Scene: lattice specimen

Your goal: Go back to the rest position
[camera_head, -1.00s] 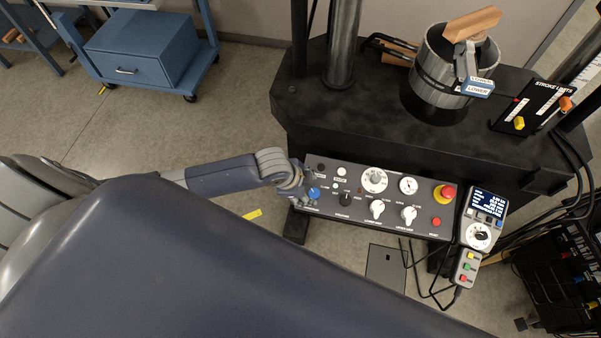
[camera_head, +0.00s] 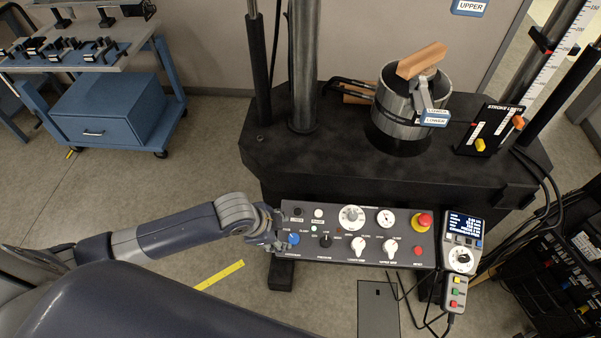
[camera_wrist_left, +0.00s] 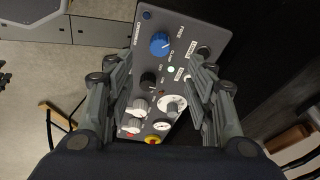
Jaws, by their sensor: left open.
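My left gripper (camera_head: 282,229) is at the left end of the grey control panel (camera_head: 352,254), beside its blue knob (camera_head: 293,239). In the left wrist view the two fingers of the left gripper (camera_wrist_left: 158,105) stand apart, with nothing between them but the panel face beyond. The blue knob (camera_wrist_left: 160,43) shows past the fingertips, and a gap between gripper and knob cannot be judged exactly. My right gripper is not in view.
The black test machine (camera_head: 330,150) stands behind the panel, with a metal cylinder (camera_head: 398,115) on it. A handheld pendant (camera_head: 462,255) hangs at the panel's right end. A blue cart (camera_head: 110,115) stands at the back left. Floor between cart and machine is clear.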

